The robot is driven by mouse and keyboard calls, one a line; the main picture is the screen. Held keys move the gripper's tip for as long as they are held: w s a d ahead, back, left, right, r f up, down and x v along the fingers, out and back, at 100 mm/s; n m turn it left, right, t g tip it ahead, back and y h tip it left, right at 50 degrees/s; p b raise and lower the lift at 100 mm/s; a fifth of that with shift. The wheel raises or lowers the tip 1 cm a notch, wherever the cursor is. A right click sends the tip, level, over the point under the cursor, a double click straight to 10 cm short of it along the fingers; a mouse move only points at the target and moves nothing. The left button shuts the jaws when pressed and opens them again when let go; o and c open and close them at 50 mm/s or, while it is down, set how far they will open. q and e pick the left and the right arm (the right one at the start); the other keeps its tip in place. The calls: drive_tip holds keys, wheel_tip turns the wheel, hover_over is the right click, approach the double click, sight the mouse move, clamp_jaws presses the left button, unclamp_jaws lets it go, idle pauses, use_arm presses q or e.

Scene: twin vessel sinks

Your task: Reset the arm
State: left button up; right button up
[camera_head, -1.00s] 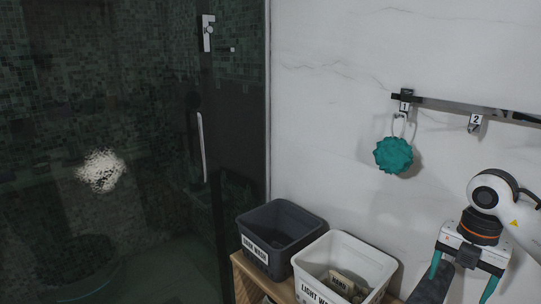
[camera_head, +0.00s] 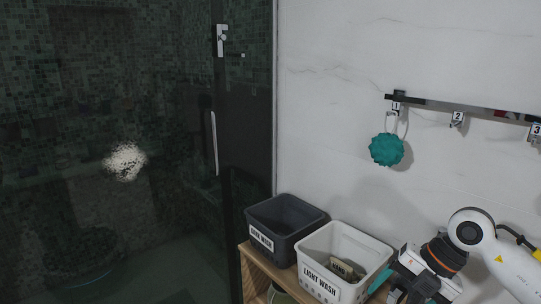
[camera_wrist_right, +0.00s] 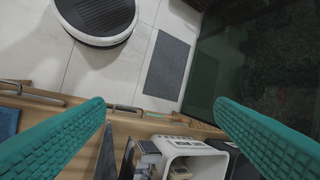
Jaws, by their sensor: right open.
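My right gripper (camera_head: 394,286) is at the lower right in the head view, beside the right side of the white basket and tilted down to the left. Its teal fingers are spread wide with nothing between them in the right wrist view (camera_wrist_right: 160,103). My right arm comes in from the right edge. My left arm and gripper are not in view.
A white "light wash" basket (camera_head: 318,271) and a dark wash basket (camera_head: 262,232) stand on a wooden stand (camera_head: 254,268). A teal bath puff (camera_head: 386,149) hangs from hook 1 on the wall rail (camera_head: 450,106). A dark glass door stands at left.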

drive_tip(key=s+a+r+n+y, duration=0.2)
drive_tip(key=a+y, duration=0.6)
drive_tip(key=a, duration=0.5)
drive_tip(key=a+r+m+t+y, duration=0.4)
drive_tip(key=r+m+t+y, duration=0.2)
drive_tip(key=r+t, duration=0.15)
drive_tip(key=w+d+f+m+t+h, duration=0.35)
drive_tip(key=d+m+t+h, duration=0.45)
drive_tip(key=m+t+h, duration=0.6)
drive_tip(key=s+d+f+m+g+h, duration=0.3)
drive_tip(key=f+m+g, duration=0.15)
drive_tip(key=f, duration=0.25)
drive_tip(key=s+d+f+m+g+h, duration=0.25)
drive_tip(key=f+m+g, duration=0.2)
drive_tip(key=f, duration=0.35)
drive_tip(key=s+f+g, duration=0.5)
drive_tip(key=s+f, duration=0.1)
drive_tip(key=s, duration=0.4)
drive_tip(key=s+f+g, duration=0.5)
drive_tip(key=s+f, duration=0.2)
drive_tip(key=s, duration=0.2)
wheel_tip(320, 180, down, 25)
drive_tip(key=s+g, duration=0.1)
drive_tip(key=s+d+f+g, duration=0.1)
drive_tip(key=s+d+f, duration=0.1)
drive_tip(key=s+f, duration=1.4)
drive_tip(key=shift+s+d+f+p, duration=0.2)
drive_tip(key=shift+s+d+p, duration=0.1)
drive_tip(key=shift+s+d, duration=0.1)
